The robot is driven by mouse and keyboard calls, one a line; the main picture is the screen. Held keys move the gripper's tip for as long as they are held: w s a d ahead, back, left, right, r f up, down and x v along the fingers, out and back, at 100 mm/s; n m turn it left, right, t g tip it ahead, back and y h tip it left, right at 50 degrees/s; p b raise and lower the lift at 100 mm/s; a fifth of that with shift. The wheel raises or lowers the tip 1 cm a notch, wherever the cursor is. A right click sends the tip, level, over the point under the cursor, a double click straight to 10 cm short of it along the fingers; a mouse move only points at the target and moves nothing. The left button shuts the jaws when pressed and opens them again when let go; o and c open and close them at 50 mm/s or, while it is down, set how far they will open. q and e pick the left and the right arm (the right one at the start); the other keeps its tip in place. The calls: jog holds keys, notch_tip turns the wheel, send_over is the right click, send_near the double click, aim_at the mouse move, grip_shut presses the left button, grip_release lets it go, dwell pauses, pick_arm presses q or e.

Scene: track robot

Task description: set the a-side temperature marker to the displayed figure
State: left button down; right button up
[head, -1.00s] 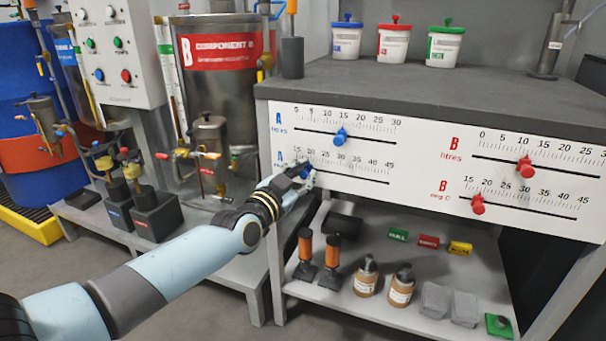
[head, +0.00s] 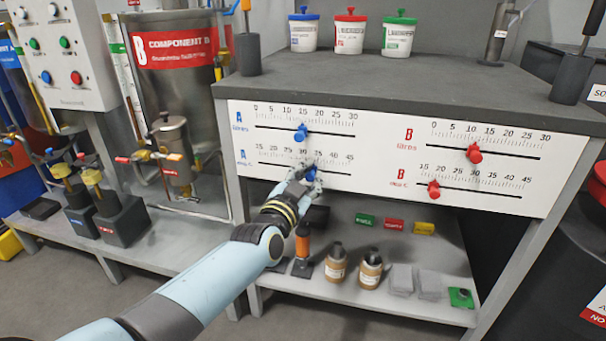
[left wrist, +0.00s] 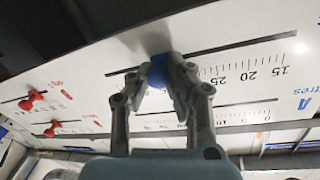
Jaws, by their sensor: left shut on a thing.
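The lower A scale, the temperature one marked 15 to 45, is on the white panel (head: 244,168). Its blue marker (head: 311,175) sits right of the middle of the slot, roughly in the low 30s; my fingers hide the exact reading. My left gripper (head: 308,180) is shut on this marker. In the left wrist view the blue marker (left wrist: 158,70) is between the two fingers (left wrist: 158,92), and the scale appears upside down. No displayed target figure can be made out. My right gripper is not in view.
The A litres marker (head: 301,133) is blue and just above my gripper. Two red markers, B litres (head: 474,154) and B temperature (head: 433,188), are to the right. The grey bench top (head: 400,95) is above the panel; bottles (head: 336,264) stand on the shelf below.

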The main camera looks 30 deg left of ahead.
pick_arm(q)
jog(key=c, duration=1.2)
grip_release()
jog(key=shift+w, duration=0.1)
jog(key=s, duration=1.2)
jog(key=shift+d, duration=0.45)
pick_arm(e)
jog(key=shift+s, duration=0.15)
